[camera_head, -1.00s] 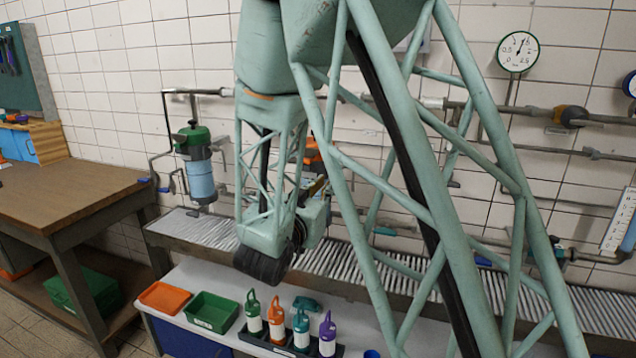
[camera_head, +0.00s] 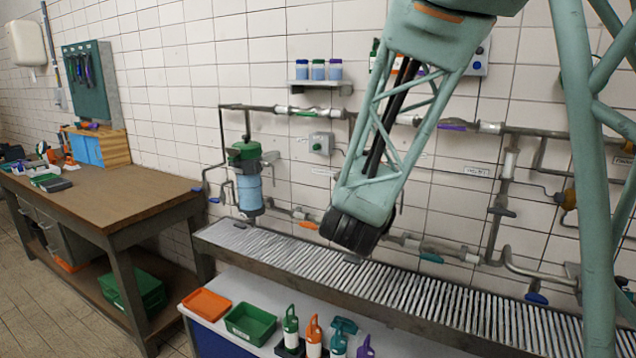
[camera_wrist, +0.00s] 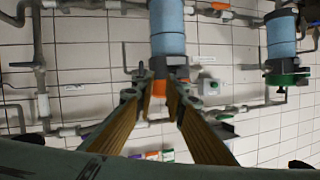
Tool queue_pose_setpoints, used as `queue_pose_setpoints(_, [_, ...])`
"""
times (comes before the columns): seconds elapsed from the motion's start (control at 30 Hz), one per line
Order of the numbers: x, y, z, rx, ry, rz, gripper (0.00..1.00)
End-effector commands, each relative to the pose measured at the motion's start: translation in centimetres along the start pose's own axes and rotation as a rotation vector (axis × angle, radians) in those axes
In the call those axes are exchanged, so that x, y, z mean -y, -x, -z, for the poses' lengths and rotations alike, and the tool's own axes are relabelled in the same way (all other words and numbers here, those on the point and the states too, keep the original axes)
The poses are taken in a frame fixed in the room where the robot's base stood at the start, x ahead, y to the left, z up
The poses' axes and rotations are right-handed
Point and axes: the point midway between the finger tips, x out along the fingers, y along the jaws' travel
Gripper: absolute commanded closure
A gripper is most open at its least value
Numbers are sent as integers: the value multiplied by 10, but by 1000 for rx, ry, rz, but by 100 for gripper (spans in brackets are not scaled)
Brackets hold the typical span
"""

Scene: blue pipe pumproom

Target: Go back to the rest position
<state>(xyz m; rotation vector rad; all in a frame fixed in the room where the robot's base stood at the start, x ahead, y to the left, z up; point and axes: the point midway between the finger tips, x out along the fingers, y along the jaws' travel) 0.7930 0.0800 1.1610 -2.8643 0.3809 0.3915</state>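My gripper (camera_wrist: 164,92) shows in the wrist view, which looks upside down. Its two brown-padded fingers stand apart with nothing held between them. Beyond the fingertips, a blue cylinder (camera_wrist: 167,30) with an orange cap (camera_wrist: 158,89) stands against the tiled wall, apart from the fingers as far as I can tell. In the head view my arm hangs over the grated trough, and its own link hides the gripper and that cylinder.
A green-topped blue filter (camera_head: 248,180) hangs on the wall pipes. Below runs the grated trough (camera_head: 440,300). An orange tray (camera_head: 206,304), a green tray (camera_head: 250,323) and several bottles stand in front. A wooden workbench (camera_head: 95,205) is at left. A wall shelf (camera_head: 318,85) holds jars.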

Motion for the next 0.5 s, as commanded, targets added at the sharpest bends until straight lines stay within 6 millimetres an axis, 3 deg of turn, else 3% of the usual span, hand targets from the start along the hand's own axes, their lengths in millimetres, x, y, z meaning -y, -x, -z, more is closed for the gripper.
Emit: queue_pose_setpoints(0.5, [3,64,6,201,-1,137,88])
